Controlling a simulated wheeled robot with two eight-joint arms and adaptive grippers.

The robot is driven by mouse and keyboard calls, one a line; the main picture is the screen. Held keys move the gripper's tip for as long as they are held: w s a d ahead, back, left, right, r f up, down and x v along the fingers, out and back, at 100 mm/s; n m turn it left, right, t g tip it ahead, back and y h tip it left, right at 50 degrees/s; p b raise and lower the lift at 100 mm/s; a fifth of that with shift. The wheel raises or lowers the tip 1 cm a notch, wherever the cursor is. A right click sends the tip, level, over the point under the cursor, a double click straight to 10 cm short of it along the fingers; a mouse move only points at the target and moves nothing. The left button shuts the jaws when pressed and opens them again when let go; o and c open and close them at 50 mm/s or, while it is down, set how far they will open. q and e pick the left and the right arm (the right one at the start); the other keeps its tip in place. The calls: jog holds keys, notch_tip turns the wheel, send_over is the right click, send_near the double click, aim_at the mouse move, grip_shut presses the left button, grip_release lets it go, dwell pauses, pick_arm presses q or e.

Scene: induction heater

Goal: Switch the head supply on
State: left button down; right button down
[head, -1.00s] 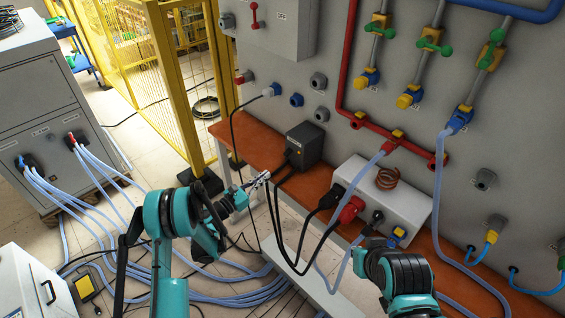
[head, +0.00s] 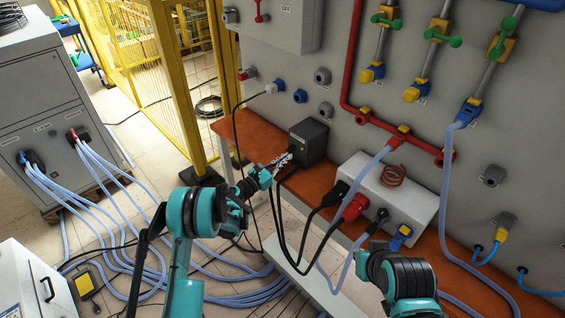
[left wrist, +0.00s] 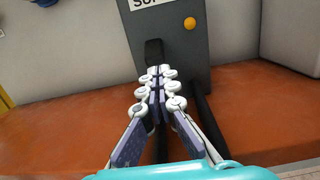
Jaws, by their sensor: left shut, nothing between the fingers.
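The head supply is a dark grey box (head: 313,137) on the orange-brown bench in the head view. Its front fills the top middle of the left wrist view (left wrist: 185,70), with a partly cut-off white label and a round orange button or lamp (left wrist: 190,23). A black part (left wrist: 153,50) stands out from the front left of the button; I cannot tell if it is a plug or a switch. My left gripper (head: 284,159) is shut and empty in front of the box; in the left wrist view its fingertips (left wrist: 160,72) overlap the lower front. Contact is unclear. My right gripper is not visible.
Black cables (head: 275,215) hang from the box past the bench edge (head: 330,205). A white unit (head: 410,200) with a copper coil (head: 393,175) stands to the right. A grey wall panel with pipes and valves rises behind. Hoses cover the floor.

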pick_arm(q)
jog(key=shift+r, duration=0.1)
jog(key=shift+s+a+r+g+y+p, duration=0.1)
jog(key=shift+g+y+p, duration=0.4)
jog(key=shift+p, duration=0.15)
jog(key=shift+s+a+r+g+y+p, duration=0.1)
jog(key=shift+r+g+y+p, duration=0.15)
jog(key=shift+g+y+p, duration=0.35)
jog(key=shift+s+a+r+g+y+p, duration=0.1)
jog(key=shift+r+g+y+p, duration=0.1)
jog(key=shift+g+y+p, duration=0.4)
jog(key=shift+a+r+p, duration=0.1)
jog(key=shift+r+p, duration=0.3)
jog(key=shift+p, duration=0.25)
jog(key=shift+s+r+g+y+p, duration=0.15)
jog(key=shift+r+g+y+p, duration=0.5)
jog(key=shift+p, duration=0.2)
jog(key=shift+f, duration=0.2)
